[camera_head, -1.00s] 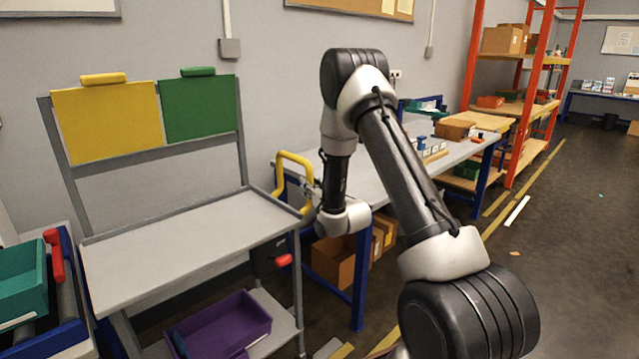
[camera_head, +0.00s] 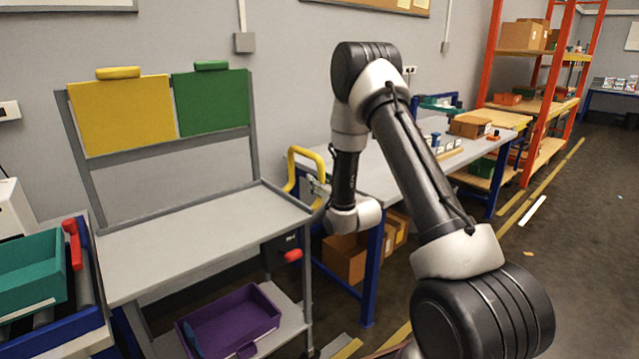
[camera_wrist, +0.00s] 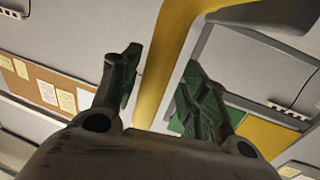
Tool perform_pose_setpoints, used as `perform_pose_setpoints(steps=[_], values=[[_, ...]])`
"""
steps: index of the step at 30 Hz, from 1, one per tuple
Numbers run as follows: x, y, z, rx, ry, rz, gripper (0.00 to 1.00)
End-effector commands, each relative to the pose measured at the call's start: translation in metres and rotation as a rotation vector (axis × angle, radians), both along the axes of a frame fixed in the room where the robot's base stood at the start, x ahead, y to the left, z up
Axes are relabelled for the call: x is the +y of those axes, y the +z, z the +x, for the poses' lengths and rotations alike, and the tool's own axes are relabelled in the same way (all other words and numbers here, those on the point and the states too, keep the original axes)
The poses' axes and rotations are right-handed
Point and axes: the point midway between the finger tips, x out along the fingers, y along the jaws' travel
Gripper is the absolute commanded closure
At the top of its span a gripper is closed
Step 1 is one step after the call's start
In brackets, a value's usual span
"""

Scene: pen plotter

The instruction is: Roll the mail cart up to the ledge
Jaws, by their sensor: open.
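The grey mail cart (camera_head: 200,232) stands at the left in the head view, with a flat top and a lower shelf. Its back frame holds a yellow panel (camera_head: 122,115) and a green panel (camera_head: 211,103). A yellow handle (camera_head: 305,155) rises at its right end. My gripper (camera_wrist: 160,78) is open at this handle. In the wrist view the yellow bar (camera_wrist: 170,50) passes between or just behind the two spread fingers; contact cannot be told. In the head view my wrist partly hides the fingers. I cannot tell which surface is the ledge.
A purple bin (camera_head: 232,322) sits on the cart's lower shelf. A blue-framed stand with a teal bin (camera_head: 30,275) is close on the left. A grey worktable (camera_head: 385,160) stands right behind the handle, with boxes below. Orange shelving (camera_head: 490,55) is farther back.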

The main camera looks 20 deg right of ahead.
Motion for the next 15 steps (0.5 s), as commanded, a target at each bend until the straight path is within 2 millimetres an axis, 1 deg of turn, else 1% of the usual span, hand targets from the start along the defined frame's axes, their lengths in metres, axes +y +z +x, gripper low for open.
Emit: perform_pose_setpoints(steps=[2,5,12,15], values=[[-0.001,0.0,-0.005,0.001,-0.001,0.0,0.56],[-0.004,0.0,-0.019,0.002,-0.002,0.001,0.56],[-0.011,-0.001,-0.073,0.004,-0.001,0.0,0.56],[-0.014,-0.001,-0.092,0.003,-0.001,0.001,0.56]])
